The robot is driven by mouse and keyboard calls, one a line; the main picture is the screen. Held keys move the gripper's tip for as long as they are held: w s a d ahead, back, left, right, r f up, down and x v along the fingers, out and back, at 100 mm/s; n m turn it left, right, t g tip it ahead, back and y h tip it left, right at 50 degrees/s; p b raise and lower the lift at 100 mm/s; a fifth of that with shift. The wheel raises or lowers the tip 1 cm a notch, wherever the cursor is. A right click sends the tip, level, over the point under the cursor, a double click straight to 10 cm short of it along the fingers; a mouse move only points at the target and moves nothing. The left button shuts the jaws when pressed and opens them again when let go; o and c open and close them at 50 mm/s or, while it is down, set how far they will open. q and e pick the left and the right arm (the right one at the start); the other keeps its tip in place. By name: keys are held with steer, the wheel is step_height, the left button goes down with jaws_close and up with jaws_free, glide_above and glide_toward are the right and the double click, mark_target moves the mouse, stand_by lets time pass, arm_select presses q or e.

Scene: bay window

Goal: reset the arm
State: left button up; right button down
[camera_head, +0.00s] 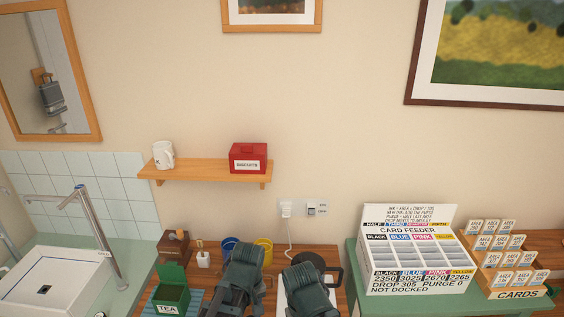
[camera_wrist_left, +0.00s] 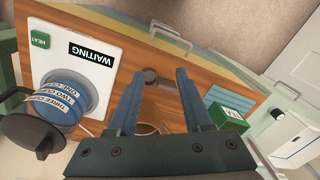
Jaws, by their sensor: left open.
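In the left wrist view, my left gripper (camera_wrist_left: 156,84) is open. Its two blue-grey fingers are spread over the wooden counter (camera_wrist_left: 215,75), with nothing held between them. A small dark item (camera_wrist_left: 151,76) shows beyond the fingers, and a round brownish thing is partly hidden behind the gripper body. In the head view, my dark left arm (camera_head: 243,280) and right arm (camera_head: 311,291) are side by side at the bottom middle, above the counter. The left fingertips are hidden there. The right gripper's jaws cannot be made out.
The green TEA box (camera_head: 171,292), blue mug (camera_head: 229,243) and yellow mug (camera_head: 264,250) are near my left arm. The card feeder (camera_head: 415,255) and card rack (camera_head: 500,262) stand right; the sink (camera_head: 50,280) is left.

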arm_select(q)
steer(key=s+d+m, duration=0.3)
steer(key=s+m, duration=0.3)
steer(key=m, duration=0.3)
steer(key=shift+d, duration=0.15)
